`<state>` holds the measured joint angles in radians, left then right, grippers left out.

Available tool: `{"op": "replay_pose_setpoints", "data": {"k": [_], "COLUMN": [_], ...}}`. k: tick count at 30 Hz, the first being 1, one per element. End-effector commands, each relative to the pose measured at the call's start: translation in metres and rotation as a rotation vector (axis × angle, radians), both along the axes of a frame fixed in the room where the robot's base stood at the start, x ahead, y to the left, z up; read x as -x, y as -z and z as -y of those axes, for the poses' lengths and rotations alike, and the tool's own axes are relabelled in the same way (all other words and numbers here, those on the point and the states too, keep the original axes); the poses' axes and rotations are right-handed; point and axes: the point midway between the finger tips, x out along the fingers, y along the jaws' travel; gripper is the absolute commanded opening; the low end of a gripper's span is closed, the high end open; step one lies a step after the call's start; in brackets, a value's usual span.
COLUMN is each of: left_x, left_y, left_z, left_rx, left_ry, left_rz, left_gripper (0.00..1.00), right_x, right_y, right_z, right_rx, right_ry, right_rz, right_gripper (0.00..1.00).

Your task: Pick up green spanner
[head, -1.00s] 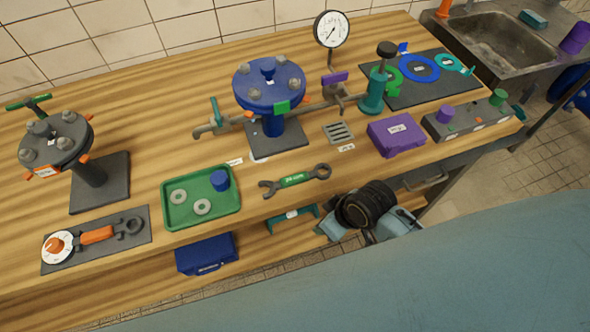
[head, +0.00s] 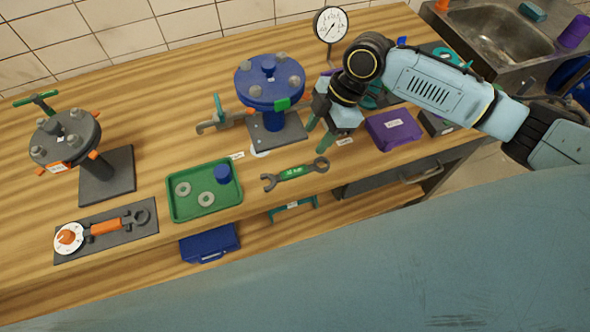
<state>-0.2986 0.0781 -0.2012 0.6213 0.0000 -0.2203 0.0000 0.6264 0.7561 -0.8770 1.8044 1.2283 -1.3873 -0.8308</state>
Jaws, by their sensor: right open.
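The green spanner (head: 292,173) lies flat on the wooden bench, near its front edge. It has dark grey ends and a green middle with a label. My right gripper (head: 318,134) comes in from the right and is above the bench, behind and a little right of the spanner's right end. Its green-tipped fingers are apart with nothing between them. The gripper and spanner do not appear to touch. My left gripper is not in view.
A green tray (head: 174,207) with washers and a blue cup is left of the spanner. A blue flanged valve (head: 271,95) stands behind it. A purple box (head: 393,132) is to the right, partly near my arm.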

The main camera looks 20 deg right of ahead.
Motion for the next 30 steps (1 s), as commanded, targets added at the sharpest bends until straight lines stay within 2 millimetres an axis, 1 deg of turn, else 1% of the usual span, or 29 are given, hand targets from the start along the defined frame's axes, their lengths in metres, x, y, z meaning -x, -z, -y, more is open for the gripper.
{"op": "replay_pose_setpoints", "data": {"k": [2, 5, 9, 12, 15, 20, 27, 30], "left_x": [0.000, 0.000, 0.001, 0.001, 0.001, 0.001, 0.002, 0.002], "left_y": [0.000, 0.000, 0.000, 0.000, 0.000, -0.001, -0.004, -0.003], "left_z": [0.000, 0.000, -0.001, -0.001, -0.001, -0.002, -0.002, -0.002], "left_rx": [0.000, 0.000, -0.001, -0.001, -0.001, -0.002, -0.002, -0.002], "left_ry": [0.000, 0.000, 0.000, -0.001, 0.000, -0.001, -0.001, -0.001], "left_rz": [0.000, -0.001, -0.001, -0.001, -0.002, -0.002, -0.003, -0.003], "left_gripper": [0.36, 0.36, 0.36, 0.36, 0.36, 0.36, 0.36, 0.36], "right_x": [-0.001, 0.000, 0.000, 0.000, 0.000, 0.000, 0.001, 0.002], "right_y": [0.004, 0.020, 0.046, 0.060, 0.069, 0.079, 0.112, 0.120], "right_z": [0.000, -0.008, -0.018, -0.024, -0.028, -0.032, -0.044, -0.047], "right_rx": [0.000, -0.002, -0.003, -0.003, -0.001, -0.002, -0.002, -0.002], "right_ry": [-0.006, -0.008, -0.007, -0.005, -0.007, -0.006, -0.005, -0.006], "right_rz": [-0.004, -0.007, -0.006, -0.005, -0.004, -0.003, -0.004, -0.003], "right_gripper": [0.47, 0.47, 0.47, 0.47, 0.47, 0.47, 0.47, 0.47]}}
